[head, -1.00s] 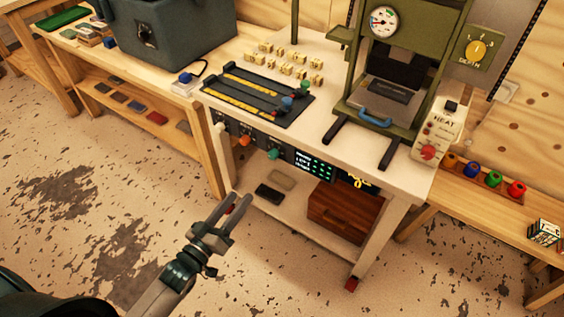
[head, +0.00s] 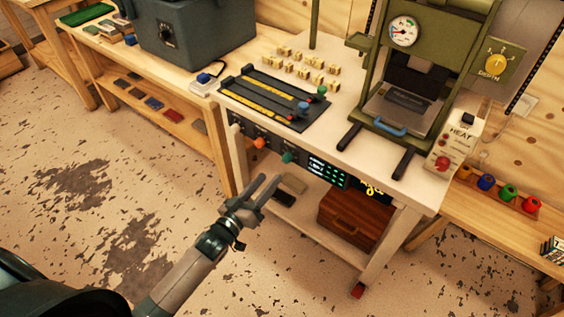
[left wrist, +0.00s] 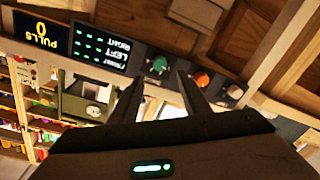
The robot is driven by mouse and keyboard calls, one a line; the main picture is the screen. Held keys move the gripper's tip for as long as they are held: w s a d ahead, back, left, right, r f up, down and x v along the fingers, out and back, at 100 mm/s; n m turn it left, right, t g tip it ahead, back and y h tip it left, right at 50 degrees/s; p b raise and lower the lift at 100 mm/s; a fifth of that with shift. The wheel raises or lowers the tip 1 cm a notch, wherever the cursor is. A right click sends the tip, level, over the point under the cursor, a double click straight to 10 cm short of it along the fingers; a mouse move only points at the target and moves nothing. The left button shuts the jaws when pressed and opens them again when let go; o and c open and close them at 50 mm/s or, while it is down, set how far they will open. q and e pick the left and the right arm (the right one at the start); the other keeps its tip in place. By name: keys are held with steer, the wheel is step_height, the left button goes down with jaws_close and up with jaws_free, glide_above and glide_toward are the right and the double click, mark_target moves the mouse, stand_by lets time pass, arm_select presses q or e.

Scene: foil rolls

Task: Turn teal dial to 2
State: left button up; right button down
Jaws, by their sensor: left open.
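The teal dial (head: 287,157) sits on the dark front panel of the white bench, left of the lit green display. In the left wrist view the teal dial (left wrist: 157,65) shows upside down, just beyond and between my finger tips. My left gripper (head: 272,180) is open and empty, in front of and a little below the dial, apart from it. The gripper's two fingers also show in the left wrist view (left wrist: 155,88). The markings around the dial are too small to read. My right gripper is not in view.
An orange dial (head: 259,143) is left of the teal one on the same panel. The display (head: 327,172) is to its right. A brown case (head: 350,220) stands on the bench's lower shelf. The floor in front of the bench is clear.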

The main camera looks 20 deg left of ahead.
mark_target(285, 161)
arm_select(q)
steer(key=x, duration=0.4)
steer(key=shift+w+d, duration=0.1)
steer(key=shift+w, duration=0.3)
steer(key=shift+p+x, duration=0.3)
steer(key=shift+x, duration=1.65)
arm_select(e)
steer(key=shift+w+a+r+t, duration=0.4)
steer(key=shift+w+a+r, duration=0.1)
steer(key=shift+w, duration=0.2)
arm_select(q)
steer(key=shift+f, duration=0.1)
steer(key=shift+c, duration=0.6)
steer(key=c, duration=0.9)
